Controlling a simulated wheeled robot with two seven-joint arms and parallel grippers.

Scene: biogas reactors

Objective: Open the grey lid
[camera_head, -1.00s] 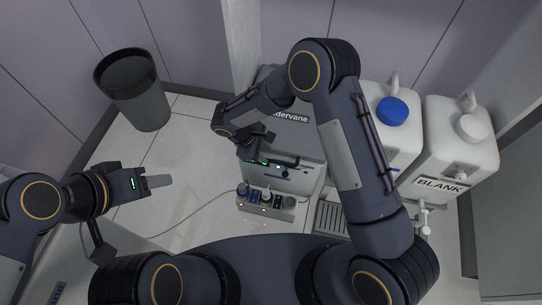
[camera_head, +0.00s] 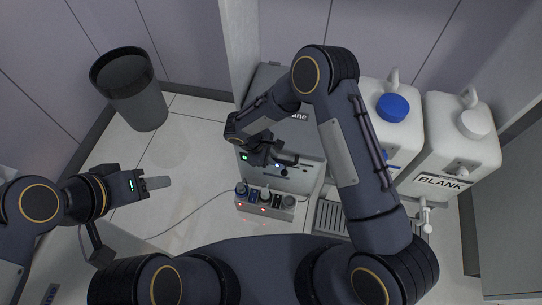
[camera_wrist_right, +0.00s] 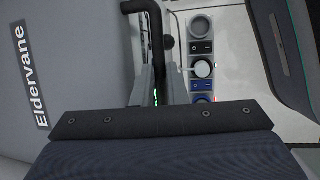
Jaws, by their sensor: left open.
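The grey lid (camera_head: 300,135) tops a grey box behind my right forearm. Its label is partly covered in the head view. In the wrist view the lid (camera_wrist_right: 55,70) is at left, with "Eldervane" on it, and a black bar handle (camera_wrist_right: 153,35) stands beside it. My right gripper (camera_head: 276,158) is at the lid's front edge, close to the handle. I cannot tell whether it touches the handle or whether its fingers are open. My left gripper (camera_head: 155,184) is open and empty, over the floor at left, far from the lid.
White canisters with a blue cap (camera_head: 393,107) and a white cap (camera_head: 474,123) stand at right. A dark bin (camera_head: 133,90) stands at back left. The floor between is clear apart from a cable.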

